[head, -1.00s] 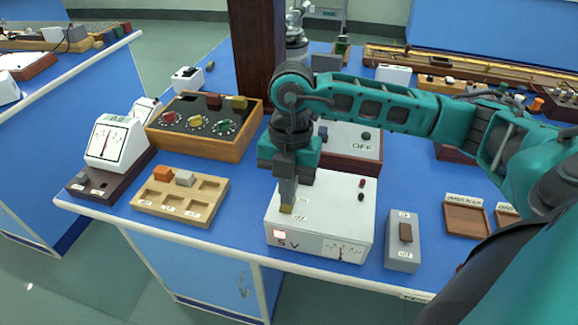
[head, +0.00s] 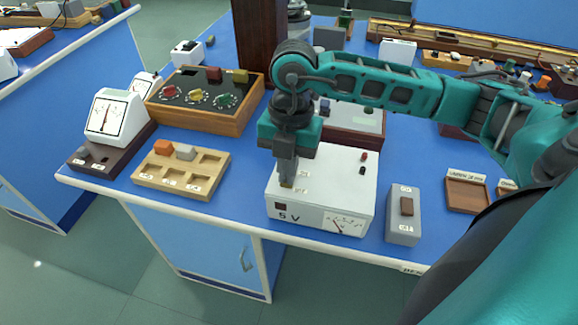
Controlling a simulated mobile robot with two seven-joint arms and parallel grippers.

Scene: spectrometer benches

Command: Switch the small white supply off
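The small white supply (head: 335,185) stands near the front edge of the blue bench, marked "5 V" on its front. The lamp window (head: 280,206) on its front is dark. A meter (head: 345,223) is at the front's right side, and red and black terminals are on top. My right gripper (head: 287,183) points straight down, its narrow fingers together at the left of the supply's top. The fingers hide the switch there, and I cannot tell whether they still touch it. My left gripper is not in view.
A grey switch box (head: 403,218) stands just right of the supply. A wooden tray (head: 207,163) with several compartments and a wooden box with coloured dials (head: 235,120) are to the left.

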